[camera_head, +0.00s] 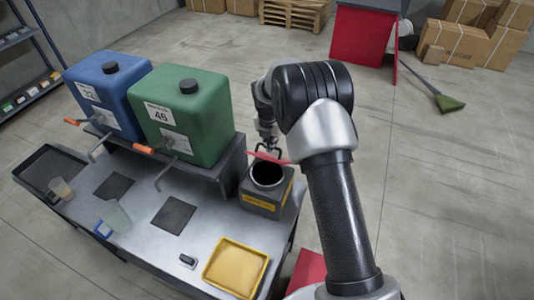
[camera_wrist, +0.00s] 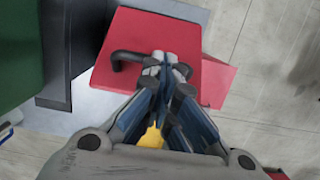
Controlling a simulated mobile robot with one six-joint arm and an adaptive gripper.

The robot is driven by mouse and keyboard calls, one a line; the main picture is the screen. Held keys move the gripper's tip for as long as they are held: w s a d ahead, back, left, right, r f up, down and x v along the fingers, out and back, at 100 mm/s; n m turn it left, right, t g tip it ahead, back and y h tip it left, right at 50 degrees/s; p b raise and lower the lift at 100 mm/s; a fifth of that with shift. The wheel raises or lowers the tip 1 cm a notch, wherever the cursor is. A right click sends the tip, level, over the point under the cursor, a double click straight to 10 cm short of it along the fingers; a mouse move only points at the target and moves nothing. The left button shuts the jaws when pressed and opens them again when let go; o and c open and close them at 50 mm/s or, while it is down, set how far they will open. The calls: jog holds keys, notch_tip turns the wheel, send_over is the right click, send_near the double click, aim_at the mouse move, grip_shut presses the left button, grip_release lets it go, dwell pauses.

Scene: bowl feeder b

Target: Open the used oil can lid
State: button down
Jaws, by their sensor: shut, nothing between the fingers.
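The used oil can (camera_head: 262,205) is a dark grey box with a yellow label at the right end of the bench. Its round dark opening is visible from above. Its red lid (camera_head: 268,158) is raised above the opening, seen nearly edge-on. In the wrist view the lid (camera_wrist: 215,75) is a red square with a black bar handle (camera_wrist: 125,60). My gripper (camera_wrist: 166,62) is shut, its fingertips over the middle of the handle and hiding part of it. In the head view my gripper (camera_head: 266,143) is just above the lid; contact is unclear.
Blue (camera_head: 108,90) and green (camera_head: 190,115) oil tanks with orange-handled taps stand on a raised shelf left of the can. A yellow tray (camera_head: 262,254), clear jugs and a dark tray (camera_head: 48,168) are on the bench. The floor to the right is mostly clear.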

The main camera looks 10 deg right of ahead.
jog(key=shift+w+d+r, duration=0.1)
jog(key=shift+w+d, duration=0.25)
jog(key=shift+w, duration=0.2)
jog(key=shift+w+d, duration=0.35)
jog(key=shift+w, duration=0.2)
jog(key=shift+s+a+r, duration=0.1)
jog(key=shift+s+a, duration=0.05)
jog(key=shift+s, duration=0.05)
